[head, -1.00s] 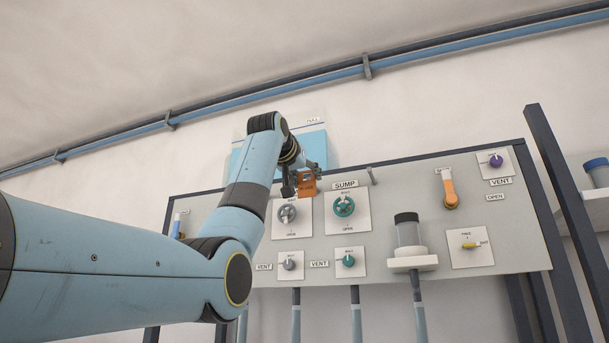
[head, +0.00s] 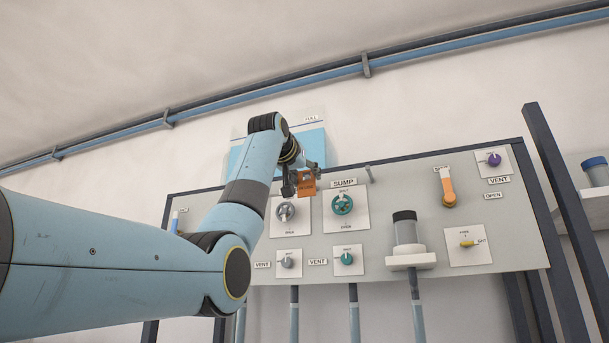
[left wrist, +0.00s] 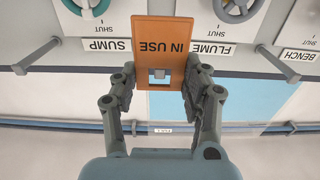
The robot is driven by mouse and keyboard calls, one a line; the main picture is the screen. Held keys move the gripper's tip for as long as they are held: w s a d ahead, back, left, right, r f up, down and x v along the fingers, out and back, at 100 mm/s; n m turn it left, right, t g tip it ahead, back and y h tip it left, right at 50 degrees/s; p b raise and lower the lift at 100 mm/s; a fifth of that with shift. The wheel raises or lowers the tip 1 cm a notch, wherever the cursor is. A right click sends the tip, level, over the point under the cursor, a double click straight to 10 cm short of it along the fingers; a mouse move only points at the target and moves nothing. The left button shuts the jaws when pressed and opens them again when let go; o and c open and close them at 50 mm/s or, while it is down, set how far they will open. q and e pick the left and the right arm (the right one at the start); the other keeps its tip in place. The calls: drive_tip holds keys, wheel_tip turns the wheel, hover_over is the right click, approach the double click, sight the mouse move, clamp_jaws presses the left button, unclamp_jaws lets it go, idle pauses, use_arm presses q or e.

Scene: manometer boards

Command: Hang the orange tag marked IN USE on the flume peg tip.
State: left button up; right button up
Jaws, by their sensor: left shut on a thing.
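The orange tag (left wrist: 163,35) marked IN USE is held between the fingers of my left gripper (left wrist: 158,76); its lettering is upside down in the left wrist view. In the head view the tag (head: 306,187) hangs at my left gripper (head: 298,178), in front of the board, left of the SUMP label. The tag's slot shows something grey and pale behind it. The FLUME label (left wrist: 212,48) is right of the tag in the left wrist view. I cannot clearly make out the flume peg; the tag and gripper cover that area. My right gripper is out of view.
The board (head: 385,225) carries dials, labels and levers. A grey peg (head: 370,174) sticks out right of the SUMP label (head: 344,183). Another peg (left wrist: 278,60) stands near the BENCH label (left wrist: 299,62). A capped cylinder (head: 405,230) sits on a white bracket lower right.

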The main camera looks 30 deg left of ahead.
use_arm(q)
drive_tip(key=shift+x, duration=1.6)
idle(0.6)
drive_tip(key=shift+f, duration=0.4)
idle(0.5)
drive_tip(key=o, duration=0.9)
drive_tip(key=shift+o, duration=0.2)
drive_tip(key=shift+s+d, duration=0.1)
drive_tip(key=shift+s, duration=0.05)
drive_tip(key=v, duration=1.1)
drive_tip(key=shift+s, duration=0.35)
